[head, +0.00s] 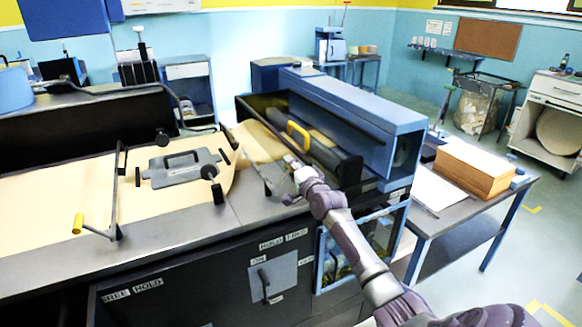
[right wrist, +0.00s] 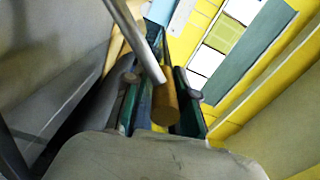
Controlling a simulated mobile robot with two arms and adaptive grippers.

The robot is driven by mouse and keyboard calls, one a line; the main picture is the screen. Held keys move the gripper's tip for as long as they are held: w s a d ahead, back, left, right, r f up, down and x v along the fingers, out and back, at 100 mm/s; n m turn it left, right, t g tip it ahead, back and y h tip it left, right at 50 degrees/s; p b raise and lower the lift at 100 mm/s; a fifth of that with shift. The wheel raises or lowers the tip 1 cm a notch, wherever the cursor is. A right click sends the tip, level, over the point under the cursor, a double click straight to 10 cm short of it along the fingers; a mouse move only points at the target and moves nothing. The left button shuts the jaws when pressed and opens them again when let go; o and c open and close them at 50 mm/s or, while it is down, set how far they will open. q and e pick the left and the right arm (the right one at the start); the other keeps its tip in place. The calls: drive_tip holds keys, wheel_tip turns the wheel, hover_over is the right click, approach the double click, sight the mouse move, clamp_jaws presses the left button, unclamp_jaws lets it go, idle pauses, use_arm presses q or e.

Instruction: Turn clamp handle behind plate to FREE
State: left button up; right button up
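My right gripper (head: 290,164) is at the right end of the bench, beside a thin bent metal rod (head: 256,172) and in front of the dark roll housing. In the right wrist view its two dark fingers (right wrist: 158,105) stand apart on either side of a brown cylindrical grip (right wrist: 165,105); contact is not clear. My left gripper is not in view.
A grey plate with a handle (head: 183,172) lies on the kraft paper (head: 60,195). A yellow-ended crank (head: 78,222) stands at its left. The blue roll housing (head: 360,105) rises behind my right gripper. A side table (head: 480,210) holds a cardboard stack (head: 474,168).

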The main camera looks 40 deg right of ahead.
drive_tip(key=shift+o, duration=1.2)
drive_tip(key=shift+w+a+r, duration=0.1)
drive_tip(key=shift+r, duration=0.1)
drive_tip(key=shift+o, duration=0.5)
drive_tip(key=shift+a, duration=0.15)
drive_tip(key=shift+f, duration=0.1)
drive_tip(key=shift+s, duration=0.2)
drive_tip(key=v, duration=1.1)
drive_tip(key=shift+s, duration=0.25)
